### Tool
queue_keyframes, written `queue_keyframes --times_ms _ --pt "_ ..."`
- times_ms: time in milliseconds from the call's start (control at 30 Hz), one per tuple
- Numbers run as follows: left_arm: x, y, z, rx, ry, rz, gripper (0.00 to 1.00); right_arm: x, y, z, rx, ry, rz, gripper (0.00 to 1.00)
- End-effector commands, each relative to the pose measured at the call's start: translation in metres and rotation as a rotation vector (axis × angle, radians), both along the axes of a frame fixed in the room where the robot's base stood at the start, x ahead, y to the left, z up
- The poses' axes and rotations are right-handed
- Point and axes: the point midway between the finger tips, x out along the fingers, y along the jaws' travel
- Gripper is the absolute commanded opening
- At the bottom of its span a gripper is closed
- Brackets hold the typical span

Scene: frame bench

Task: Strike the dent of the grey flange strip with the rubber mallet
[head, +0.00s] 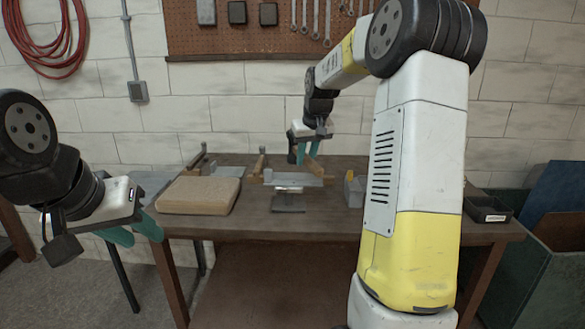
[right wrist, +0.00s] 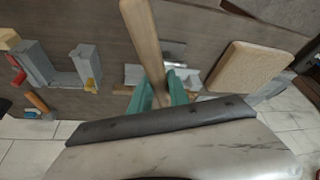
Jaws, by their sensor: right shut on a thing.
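My right gripper (head: 307,147) is shut on a wooden handle, with its teal fingers around it. The handle (right wrist: 143,35) crosses between the fingers (right wrist: 164,88) in the right wrist view. I take it for the rubber mallet's; its head cannot be made out. My left gripper (head: 135,232) is open and empty, left of the bench's front edge.
A tan block (head: 198,196) lies on the bench (head: 250,222) at the left. A grey fixture (head: 355,190) stands right of the strip. A dark tray (head: 487,213) sits at the right end. The front middle of the bench is clear.

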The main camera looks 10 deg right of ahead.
Motion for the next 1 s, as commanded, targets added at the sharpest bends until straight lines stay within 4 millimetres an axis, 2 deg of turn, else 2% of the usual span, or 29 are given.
queue_keyframes --times_ms 567,1000 --pt "0.0 0.0 0.0 0.0 0.0 0.0 0.36 0.0 0.0 -0.001 0.0 0.0 0.0 0.0" --pt "0.0 0.0 0.0 0.0 0.0 0.0 0.36 0.002 0.0 -0.032 -0.001 0.025 -0.001 0.0"
